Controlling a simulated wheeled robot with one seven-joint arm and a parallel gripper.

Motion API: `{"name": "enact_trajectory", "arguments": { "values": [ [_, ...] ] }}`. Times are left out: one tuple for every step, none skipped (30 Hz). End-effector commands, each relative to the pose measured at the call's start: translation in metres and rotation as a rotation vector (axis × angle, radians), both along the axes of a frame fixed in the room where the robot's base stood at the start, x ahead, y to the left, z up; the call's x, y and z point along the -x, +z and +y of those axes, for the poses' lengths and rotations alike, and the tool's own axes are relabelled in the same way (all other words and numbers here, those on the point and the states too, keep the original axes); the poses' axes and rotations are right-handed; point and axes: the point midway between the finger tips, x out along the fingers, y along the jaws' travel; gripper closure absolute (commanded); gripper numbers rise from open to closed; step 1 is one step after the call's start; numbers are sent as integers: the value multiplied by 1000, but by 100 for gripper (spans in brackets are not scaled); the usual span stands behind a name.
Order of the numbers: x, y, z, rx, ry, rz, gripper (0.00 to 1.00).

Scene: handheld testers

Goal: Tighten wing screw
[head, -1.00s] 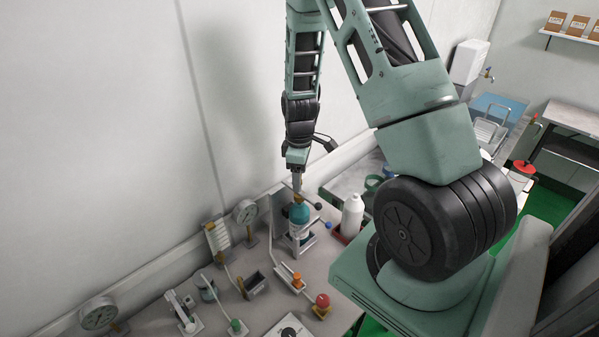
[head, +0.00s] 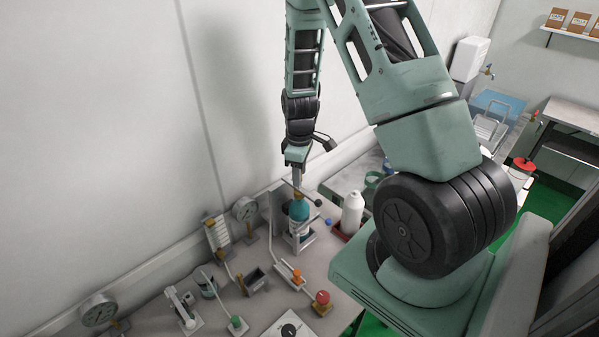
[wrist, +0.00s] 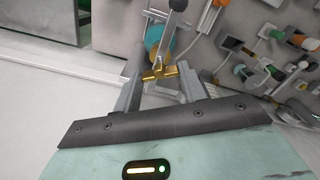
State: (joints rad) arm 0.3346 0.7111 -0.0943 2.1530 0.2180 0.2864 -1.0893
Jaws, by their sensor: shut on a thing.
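The brass wing screw (wrist: 160,71) shows in the wrist view between my two fingertips. My gripper (wrist: 158,82) is shut on it. In the head view my gripper (head: 297,179) points down from above onto the top of a teal bottle-shaped body (head: 299,212) in a grey stand (head: 300,241). The screw is small there and partly hidden by my fingers. A thin bar with a dark ball end (head: 318,203) crosses just below the fingertips.
A white bottle (head: 352,213) stands close on the right. A dial gauge (head: 244,209) and a tube panel (head: 216,234) stand on the left. A red knob (head: 322,297) and an orange knob (head: 297,276) are in front. The wall is close behind.

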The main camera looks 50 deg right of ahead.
Motion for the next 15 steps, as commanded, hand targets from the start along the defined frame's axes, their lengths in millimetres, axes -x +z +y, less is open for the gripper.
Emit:
{"name": "enact_trajectory", "arguments": {
  "values": [
    [0,-1,0,0,-26,-1,82],
    [0,-1,0,0,-46,-1,82],
    [0,-1,0,0,-74,-1,82],
    [0,-1,0,0,-96,-1,82],
    [0,-1,0,0,-120,-1,82],
    [-1,-1,0,1,-155,-1,82],
    [0,-1,0,1,-182,-1,82],
    [0,-1,0,1,-210,-1,82],
    [-1,-1,0,1,-248,-1,82],
    [0,-1,0,0,-277,-2,82],
    [-1,-1,0,1,-306,-3,82],
    [-1,-1,0,1,-344,-3,82],
    [-1,-1,0,0,-372,-2,82],
    [-1,-1,0,0,-400,-2,82],
    [-1,-1,0,0,-437,-2,82]
  ]
}}
